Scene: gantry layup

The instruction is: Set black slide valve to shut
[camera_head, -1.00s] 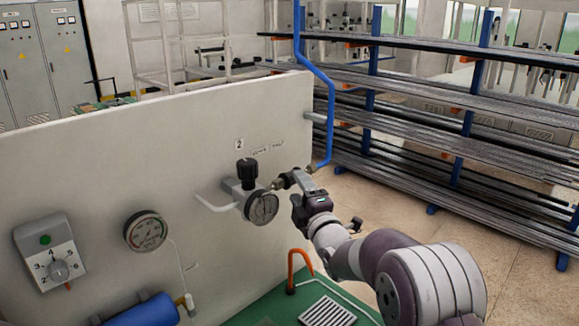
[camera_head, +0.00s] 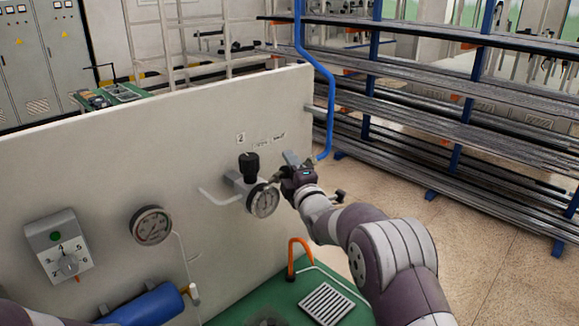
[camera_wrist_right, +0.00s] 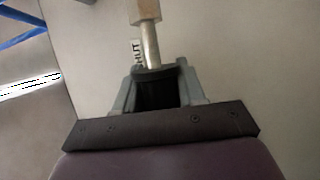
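The black slide valve sits on a thin pipe line at the right part of the pale panel. In the head view my right gripper (camera_head: 284,172) covers most of it, just right of the round gauge. In the right wrist view a dark block (camera_wrist_right: 157,93), which looks like the slide valve, lies between the two grey fingers of my right gripper (camera_wrist_right: 158,80). A metal pipe with a brass fitting (camera_wrist_right: 146,10) runs up from it. I cannot tell whether the fingers press on it. A label ending in "HUT" (camera_wrist_right: 137,50) shows beside the pipe. My left gripper is out of view.
A gauge (camera_head: 263,200) and black knob (camera_head: 249,166) are close left of my right gripper. A blue pipe (camera_head: 329,110) runs down the panel's right edge. A dial box (camera_head: 58,246), another gauge (camera_head: 151,225) and a blue cylinder (camera_head: 146,308) are further left.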

